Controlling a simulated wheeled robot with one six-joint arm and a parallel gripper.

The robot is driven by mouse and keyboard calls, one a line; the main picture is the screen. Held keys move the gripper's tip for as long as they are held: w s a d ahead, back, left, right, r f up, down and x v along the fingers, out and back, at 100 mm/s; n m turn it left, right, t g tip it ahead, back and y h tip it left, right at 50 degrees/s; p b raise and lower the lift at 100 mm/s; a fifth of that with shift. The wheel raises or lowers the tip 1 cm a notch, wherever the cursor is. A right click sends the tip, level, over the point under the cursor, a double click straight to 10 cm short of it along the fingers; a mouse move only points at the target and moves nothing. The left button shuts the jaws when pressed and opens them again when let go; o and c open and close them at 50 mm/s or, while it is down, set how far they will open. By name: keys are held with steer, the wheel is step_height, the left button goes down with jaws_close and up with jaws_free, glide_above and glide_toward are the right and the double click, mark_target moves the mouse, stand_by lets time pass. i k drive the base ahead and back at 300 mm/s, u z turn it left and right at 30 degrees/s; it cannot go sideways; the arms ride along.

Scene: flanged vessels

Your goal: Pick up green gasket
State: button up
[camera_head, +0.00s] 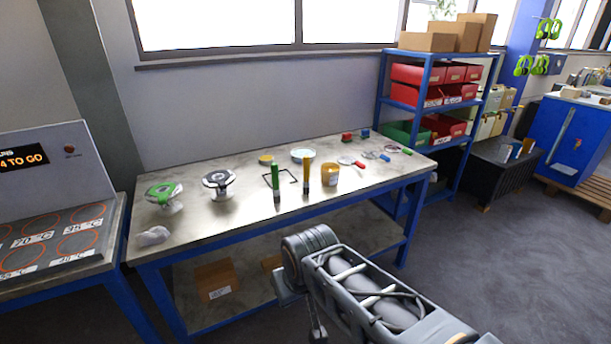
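A green ring (160,189) lies on a pale flanged vessel at the left end of the steel-topped workbench (250,207). At the bench's far right are several thin, pale ring-like pieces with coloured tabs. One has a green tab (407,151), one a blue tab (385,157) and one a red tab (359,164). I cannot tell which green piece is the gasket. My arm shows in front of the bench at the bottom, apart from these pieces. My gripper is not clearly visible.
A dark-topped flanged vessel (218,180) stands beside the green-ringed one. A green upright tool (276,185), a yellow one (306,178) and an amber jar (329,175) stand mid-bench. A blue shelf rack (424,110) is behind right.

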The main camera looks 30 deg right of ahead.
mark_target(162, 197)
steer(key=u, duration=0.3)
steer(key=i, duration=1.15)
steer(key=u, duration=0.7)
steer(key=i, duration=0.4)
